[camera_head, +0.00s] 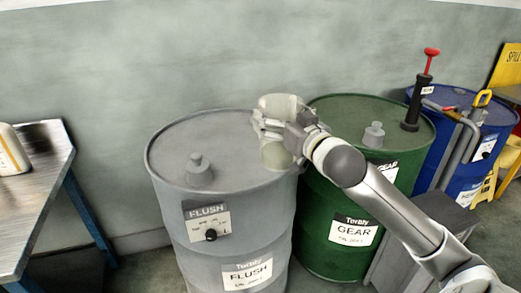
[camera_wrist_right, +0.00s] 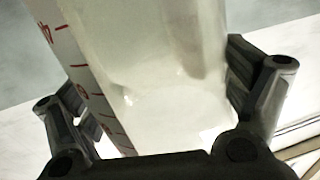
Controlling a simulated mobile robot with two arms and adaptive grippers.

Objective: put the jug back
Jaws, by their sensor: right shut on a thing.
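My right gripper (camera_head: 272,124) is shut on the jug (camera_head: 277,156), a pale, translucent vessel. In the head view the jug looks upright at the right edge of the grey FLUSH drum's top, beside the green drum. I cannot tell whether its base touches the drum. In the right wrist view the jug (camera_wrist_right: 165,75) fills the middle, with red scale marks on its left side, between the two dark fingers of my right gripper (camera_wrist_right: 160,95). The gripper hides part of the jug in the head view. My left gripper is not in view.
The grey FLUSH drum (camera_head: 178,147) has a small grey cap. The green GEAR drum (camera_head: 335,112) stands beside it, with a blue drum (camera_head: 455,97) and a red-handled pump (camera_head: 416,103) further right. A metal table (camera_head: 42,150) at left bears a white container (camera_head: 12,150).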

